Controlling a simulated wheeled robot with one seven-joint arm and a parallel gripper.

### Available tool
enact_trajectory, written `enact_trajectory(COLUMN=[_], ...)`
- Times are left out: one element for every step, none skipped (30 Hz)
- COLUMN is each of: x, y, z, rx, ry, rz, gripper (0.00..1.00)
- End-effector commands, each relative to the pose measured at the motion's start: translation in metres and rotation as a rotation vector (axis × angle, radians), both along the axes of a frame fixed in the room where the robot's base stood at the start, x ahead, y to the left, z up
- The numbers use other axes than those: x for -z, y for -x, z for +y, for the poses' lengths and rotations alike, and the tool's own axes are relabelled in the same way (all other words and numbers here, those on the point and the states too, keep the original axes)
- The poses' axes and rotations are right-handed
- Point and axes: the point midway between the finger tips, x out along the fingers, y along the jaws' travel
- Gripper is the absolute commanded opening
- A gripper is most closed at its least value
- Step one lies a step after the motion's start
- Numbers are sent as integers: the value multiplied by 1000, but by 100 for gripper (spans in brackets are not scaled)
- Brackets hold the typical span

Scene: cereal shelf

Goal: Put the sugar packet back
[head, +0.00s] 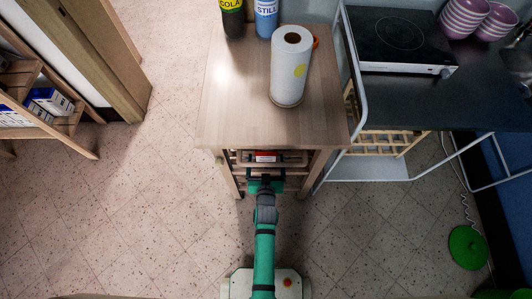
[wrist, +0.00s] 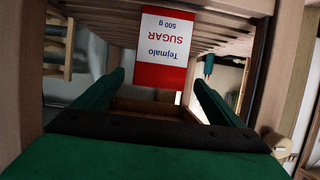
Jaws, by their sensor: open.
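The sugar packet (wrist: 165,48) is white and red, with its print upside down in the wrist view. It rests against the slats of a shelf (wrist: 105,30) in the wooden cart. In the head view, only a small red and white part of the packet (head: 265,156) shows below the tabletop's front edge. My gripper (head: 266,174) is open and empty at the front of the cart. In the wrist view, my gripper's fingers (wrist: 160,82) are spread to either side of the packet's red end. I cannot tell whether the packet is between the fingertips or just beyond them.
The cart's wooden top (head: 235,110) is just above my gripper and carries a paper towel roll (head: 290,75) and two bottles (head: 248,15). A wire-framed counter (head: 440,100) stands right. A shelf with boxes (head: 50,105) stands left. The floor between is clear.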

Motion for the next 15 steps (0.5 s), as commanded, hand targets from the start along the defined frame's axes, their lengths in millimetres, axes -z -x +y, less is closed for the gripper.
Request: enact_trajectory(x=[-2,-2,-3,-3,-4,-5,-6,-7,-10,-12,-15,-20,-25,-31,-39], y=[4,6,8,10,12,17,22,28,39,49,59,75,88,100,117], z=[0,0,0,0,0,0,0,1,1,1,2,2,2,2,2], rx=[0,0,0,0,0,0,1,1,3,4,5,6,7,8,9], ry=[0,0,0,0,0,0,0,-1,-1,-1,-1,-2,-3,-2,-2], rz=[0,0,0,0,0,0,-2,-3,-5,-5,-8,-12,-15,-18,-24], gripper=[90,90,90,90,90,90,90,90,90,90,90,90,90,90,90])
